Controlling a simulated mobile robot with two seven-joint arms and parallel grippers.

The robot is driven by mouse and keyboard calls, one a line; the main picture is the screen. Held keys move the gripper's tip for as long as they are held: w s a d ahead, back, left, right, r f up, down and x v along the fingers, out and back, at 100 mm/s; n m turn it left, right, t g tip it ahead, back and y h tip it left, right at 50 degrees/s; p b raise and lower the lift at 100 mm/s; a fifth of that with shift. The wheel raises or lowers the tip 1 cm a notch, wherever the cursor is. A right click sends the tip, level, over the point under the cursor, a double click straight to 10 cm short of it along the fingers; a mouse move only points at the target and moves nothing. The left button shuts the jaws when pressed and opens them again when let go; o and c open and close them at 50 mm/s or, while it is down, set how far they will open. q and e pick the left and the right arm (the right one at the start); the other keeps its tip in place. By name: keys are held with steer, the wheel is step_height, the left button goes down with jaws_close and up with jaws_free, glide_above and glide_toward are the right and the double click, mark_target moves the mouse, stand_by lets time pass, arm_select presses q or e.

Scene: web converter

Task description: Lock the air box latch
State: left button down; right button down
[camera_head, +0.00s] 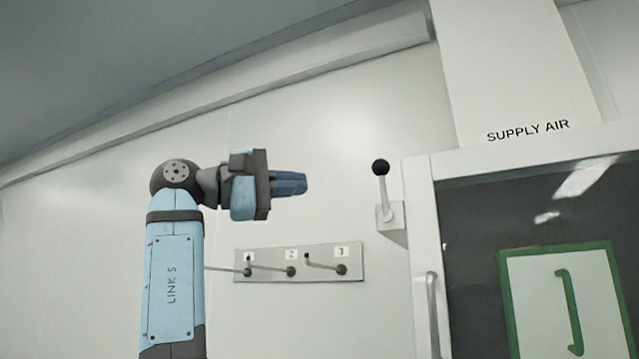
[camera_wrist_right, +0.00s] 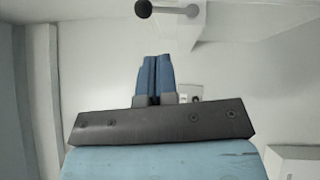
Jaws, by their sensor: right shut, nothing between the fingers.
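The air box latch (camera_head: 383,190) is a lever with a black ball knob on a small grey-white bracket, just left of the glazed door's frame. Its lever stands nearly upright, with the knob at the top. The latch also shows at the top of the right wrist view (camera_wrist_right: 168,9), its black knob left of the rod. My right gripper (camera_head: 305,183) is left of the latch, at about knob height in the head view, and apart from it. Its blue fingers are shut together and empty, as the right wrist view also shows (camera_wrist_right: 155,60). My left gripper is not in view.
A wall plate (camera_head: 300,262) with several numbered black-knobbed levers sits below my right gripper. The glazed door (camera_head: 470,220) has a vertical handle (camera_head: 432,310) and a green-framed sign (camera_head: 560,300). A white duct marked SUPPLY AIR (camera_head: 510,70) rises above.

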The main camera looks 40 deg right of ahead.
mark_target(383, 188)
steer(key=p+x, duration=0.2)
steer(key=x, duration=1)
steer(key=shift+d+p, duration=0.35)
steer(key=shift+s, duration=0.15)
steer(key=shift+d, duration=0.15)
